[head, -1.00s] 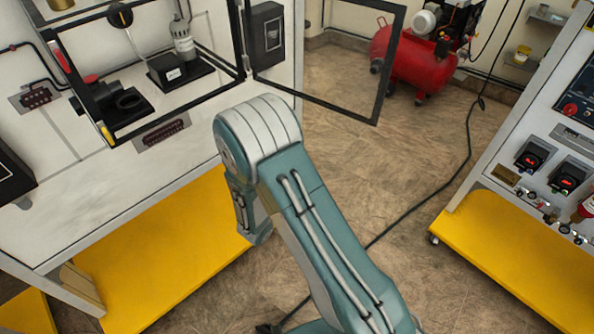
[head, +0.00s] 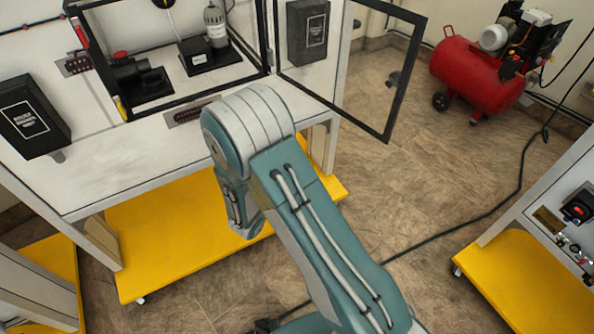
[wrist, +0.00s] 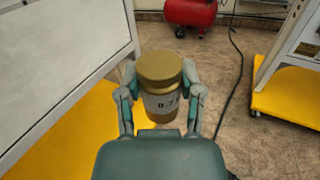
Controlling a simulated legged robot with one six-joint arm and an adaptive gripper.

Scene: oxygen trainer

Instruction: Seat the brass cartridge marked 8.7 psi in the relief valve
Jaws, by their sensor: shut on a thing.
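My gripper (wrist: 160,78) is shut on a brass cartridge (wrist: 160,67) in the wrist view. The cartridge is a short cylinder with a wide round cap and a pale label, whose partly visible mark looks like 8.7. In the head view my arm hides the gripper and the cartridge. An open-doored, black-framed case stands on the white bench at upper left. I cannot tell which of these is the relief valve.
The case's glazed door (head: 362,75) swings out to the right over the floor. A black box (head: 32,115) is on the bench at left. A red compressor (head: 478,75) stands at the back right. A second bench has a yellow base (head: 530,285). A black cable crosses the floor.

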